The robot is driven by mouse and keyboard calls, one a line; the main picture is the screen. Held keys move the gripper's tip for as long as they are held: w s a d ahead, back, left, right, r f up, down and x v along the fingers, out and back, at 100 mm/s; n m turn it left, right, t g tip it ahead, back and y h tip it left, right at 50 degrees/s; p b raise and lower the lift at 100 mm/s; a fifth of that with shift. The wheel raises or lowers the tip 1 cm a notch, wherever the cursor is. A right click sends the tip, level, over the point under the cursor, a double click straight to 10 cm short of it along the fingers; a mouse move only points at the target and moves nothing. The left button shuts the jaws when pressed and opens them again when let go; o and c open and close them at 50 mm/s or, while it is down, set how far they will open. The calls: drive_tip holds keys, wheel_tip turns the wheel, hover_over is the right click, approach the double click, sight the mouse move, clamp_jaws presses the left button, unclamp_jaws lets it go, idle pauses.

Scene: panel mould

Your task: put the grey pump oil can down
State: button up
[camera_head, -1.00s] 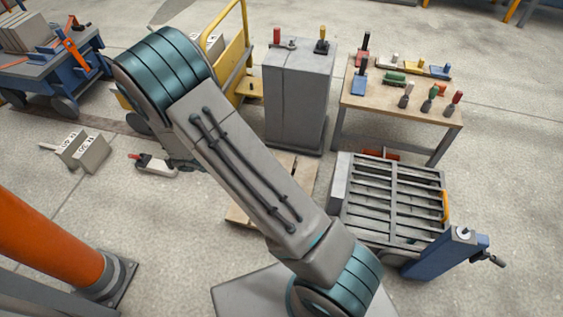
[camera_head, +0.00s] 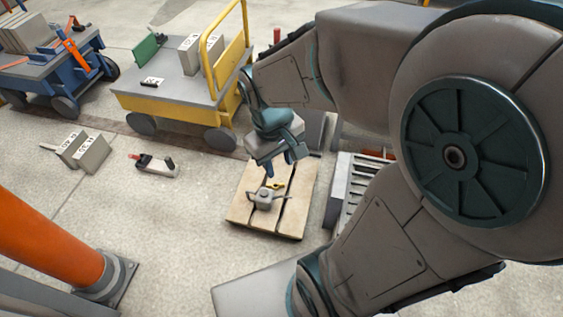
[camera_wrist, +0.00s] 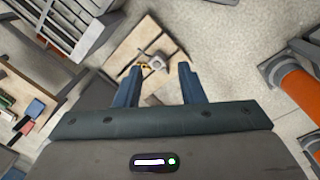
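The grey pump oil can (camera_head: 264,198) stands on a wooden pallet (camera_head: 290,222) on the floor, with a thin spout and a yellow part beside its top. My gripper (camera_head: 279,163) is above the pallet, up and slightly right of the can in the head view, apart from it. In the wrist view the can (camera_wrist: 157,62) shows beyond the fingertips of my gripper (camera_wrist: 160,70). The two blue fingers are spread with nothing between them.
A yellow cart (camera_head: 180,95) with boxes stands behind the pallet. A slatted grey rack (camera_head: 340,188) is close to its right, partly hidden by my arm. An orange post (camera_head: 50,240) is at lower left.

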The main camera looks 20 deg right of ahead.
drive_tip(key=shift+s+a+r+m+t+y, duration=0.2)
drive_tip(key=shift+s+r+m+t+y, duration=0.35)
drive_tip(key=shift+s+r+m, duration=0.7)
